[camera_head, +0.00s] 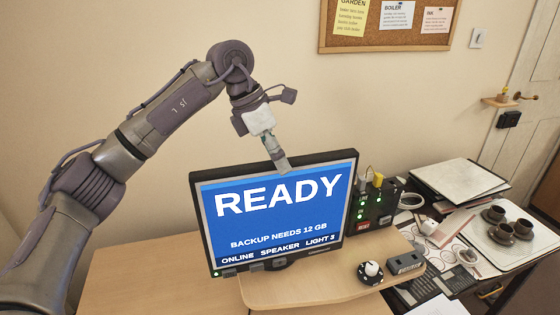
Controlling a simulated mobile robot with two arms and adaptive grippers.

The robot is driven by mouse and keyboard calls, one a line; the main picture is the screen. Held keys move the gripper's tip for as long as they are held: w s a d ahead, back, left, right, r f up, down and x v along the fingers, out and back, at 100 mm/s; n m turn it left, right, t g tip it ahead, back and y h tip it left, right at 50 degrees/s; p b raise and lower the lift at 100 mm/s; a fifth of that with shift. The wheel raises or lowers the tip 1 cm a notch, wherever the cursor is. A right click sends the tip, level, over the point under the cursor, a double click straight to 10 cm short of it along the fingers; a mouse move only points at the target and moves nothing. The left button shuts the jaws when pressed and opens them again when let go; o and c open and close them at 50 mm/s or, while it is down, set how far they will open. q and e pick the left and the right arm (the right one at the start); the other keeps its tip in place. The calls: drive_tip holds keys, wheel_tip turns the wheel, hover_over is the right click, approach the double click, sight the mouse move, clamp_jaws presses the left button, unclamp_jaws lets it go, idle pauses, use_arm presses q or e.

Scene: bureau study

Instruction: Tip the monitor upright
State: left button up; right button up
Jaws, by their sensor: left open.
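The monitor (272,212) stands on the wooden desk, close to upright and turned slightly. Its lit blue screen reads "READY" and "BACKUP NEEDS 12 GB". My left gripper (277,156) points down at the monitor's top edge, near the middle. It is open, seen nearly edge-on, with nothing visible held. I cannot tell whether its fingertips touch the frame. My right gripper is not in view.
A black box with green lights (373,206) stands close to the monitor's right side. A black device with a white ball (370,272) and a grey box (405,263) sit in front. Papers and a tray (540,243) with cups lie right. The left desktop (135,278) is clear.

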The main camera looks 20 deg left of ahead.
use_arm(q)
drive_tip(key=v, duration=1.1)
drive_tip(key=shift+d, duration=0.2)
